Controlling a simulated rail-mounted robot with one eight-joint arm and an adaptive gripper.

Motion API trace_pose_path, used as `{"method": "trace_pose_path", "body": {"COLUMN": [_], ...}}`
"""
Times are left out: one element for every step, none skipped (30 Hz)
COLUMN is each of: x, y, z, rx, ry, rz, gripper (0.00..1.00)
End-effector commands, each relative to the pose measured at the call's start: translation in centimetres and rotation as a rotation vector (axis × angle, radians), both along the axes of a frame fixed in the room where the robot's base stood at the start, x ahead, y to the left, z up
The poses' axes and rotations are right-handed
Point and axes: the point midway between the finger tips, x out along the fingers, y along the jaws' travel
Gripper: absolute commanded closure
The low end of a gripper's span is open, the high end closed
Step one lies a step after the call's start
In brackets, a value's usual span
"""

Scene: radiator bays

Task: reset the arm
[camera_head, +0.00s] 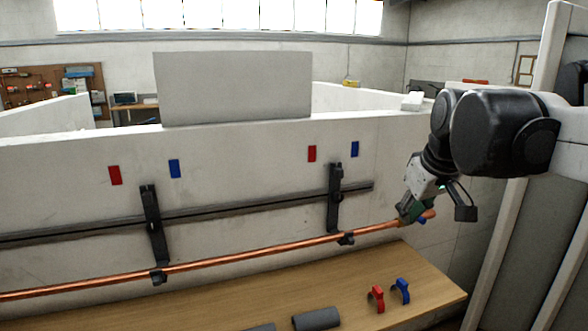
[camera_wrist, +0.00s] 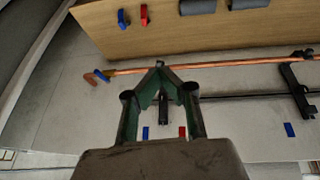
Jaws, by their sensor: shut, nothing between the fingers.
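My gripper (camera_head: 405,214) is at the upper right wall, in front of the right part of the copper pipe (camera_head: 250,255). In the wrist view, the green fingers of my gripper (camera_wrist: 160,66) meet at their tips, shut and empty. The tips overlap the copper pipe (camera_wrist: 235,63) in that view; I cannot tell whether they touch it. The pipe's right end has a blue band (camera_wrist: 103,75) and a short bent copper end (camera_wrist: 92,79). My gripper partly hides this end in the head view.
Dark brackets (camera_head: 153,225) and a dark rail (camera_head: 230,211) are on the wall. Red (camera_head: 115,175) and blue (camera_head: 174,168) marks are above. A wooden bench (camera_head: 350,280) below holds a red clip (camera_head: 377,298), a blue clip (camera_head: 401,290) and grey cylinders (camera_head: 317,319).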

Motion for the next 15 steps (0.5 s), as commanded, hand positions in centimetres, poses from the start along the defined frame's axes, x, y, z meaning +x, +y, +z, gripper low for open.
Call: {"method": "trace_pose_path", "body": {"x": [-1.8, -2.7, -3.9, -4.8, -5.7, -6.8, -7.6, -8.5, -9.6, -10.5, -11.3, -12.4, -13.1, -13.8, -14.7], "y": [0.5, 0.7, 0.9, 1.1, 1.2, 1.4, 1.6, 1.8, 2.0, 2.1, 2.2, 2.3, 2.4, 2.5, 2.6], "z": [-1.0, -1.5, -2.2, -2.8, -3.4, -4.2, -4.8, -5.4, -6.3, -7.0, -7.8, -8.7, -9.4, -10.1, -11.0], "rx": [0.006, 0.012, 0.018, 0.021, 0.026, 0.033, 0.038, 0.044, 0.052, 0.057, 0.063, 0.071, 0.077, 0.083, 0.091], "ry": [-0.010, -0.017, -0.027, -0.033, -0.040, -0.050, -0.057, -0.064, -0.073, -0.081, -0.088, -0.097, -0.105, -0.112, -0.120], "rz": [-0.020, -0.034, -0.053, -0.067, -0.081, -0.099, -0.113, -0.125, -0.143, -0.157, -0.170, -0.187, -0.200, -0.211, -0.225], "gripper": [1.00, 1.00, 1.00, 1.00, 1.00, 1.00, 1.00, 1.00, 1.00, 1.00, 1.00, 1.00, 1.00, 1.00, 1.00]}}
